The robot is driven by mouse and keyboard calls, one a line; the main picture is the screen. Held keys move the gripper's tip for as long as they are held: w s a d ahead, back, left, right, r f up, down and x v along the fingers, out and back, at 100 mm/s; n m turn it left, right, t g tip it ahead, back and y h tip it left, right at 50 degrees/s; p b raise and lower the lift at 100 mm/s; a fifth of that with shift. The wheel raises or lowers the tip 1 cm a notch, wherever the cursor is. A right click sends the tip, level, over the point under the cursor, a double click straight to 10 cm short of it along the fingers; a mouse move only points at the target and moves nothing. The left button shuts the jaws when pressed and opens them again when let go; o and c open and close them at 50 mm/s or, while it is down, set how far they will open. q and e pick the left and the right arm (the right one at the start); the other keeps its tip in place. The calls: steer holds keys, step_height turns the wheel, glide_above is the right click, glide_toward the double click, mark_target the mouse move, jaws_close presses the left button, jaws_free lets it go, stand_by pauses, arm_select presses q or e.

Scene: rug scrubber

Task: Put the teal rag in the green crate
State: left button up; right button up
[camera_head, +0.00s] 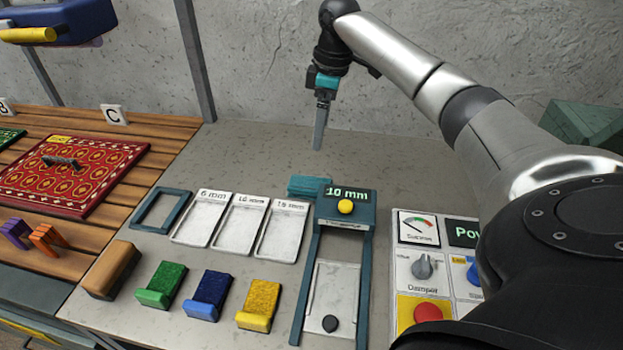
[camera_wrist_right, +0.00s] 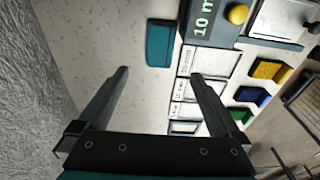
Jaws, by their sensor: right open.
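The teal rag (camera_head: 305,186) lies flat on the grey bench behind the 10 mm gauge stand, which hides part of it. In the right wrist view the rag (camera_wrist_right: 160,43) shows as a teal rectangle just beyond the fingertips. My right gripper (camera_head: 318,147) is open and empty, pointing down above the back of the bench, apart from the rag. Its two fingers (camera_wrist_right: 160,74) are spread in the right wrist view. The green crate (camera_head: 585,123) is at the far right, partly hidden by my right arm. My left gripper is not in view.
The gauge stand (camera_head: 345,206) rises in front of the rag. White trays (camera_head: 238,222), coloured brushes (camera_head: 208,295) and a control panel (camera_head: 425,265) occupy the bench front. A red patterned rug (camera_head: 70,175) lies left. The bench's back strip is mostly clear.

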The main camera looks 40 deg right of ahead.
steer(key=b, duration=0.2)
glide_above(311, 183)
steer(key=f, duration=0.6)
steer(key=s+f, duration=0.1)
steer(key=f, duration=0.2)
steer(key=shift+d+f, duration=0.25)
steer(key=shift+d, duration=0.1)
steer(key=shift+w+f+b, duration=0.15)
steer(key=shift+f+b, duration=0.15)
steer(key=shift+f, duration=0.35)
steer(key=f, duration=0.1)
steer(key=f+b, duration=0.1)
steer(key=f, duration=0.2)
steer(key=shift+w+a+f, duration=0.2)
steer(key=shift+a+f, duration=0.1)
steer(key=shift+f, duration=0.05)
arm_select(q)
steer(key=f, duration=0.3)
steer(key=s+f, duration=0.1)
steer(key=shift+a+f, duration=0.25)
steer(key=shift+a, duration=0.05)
arm_select(e)
steer(key=shift+r, duration=0.1)
steer(key=c, duration=1.2)
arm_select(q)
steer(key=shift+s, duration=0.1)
arm_select(e)
steer(key=shift+r, duration=0.1)
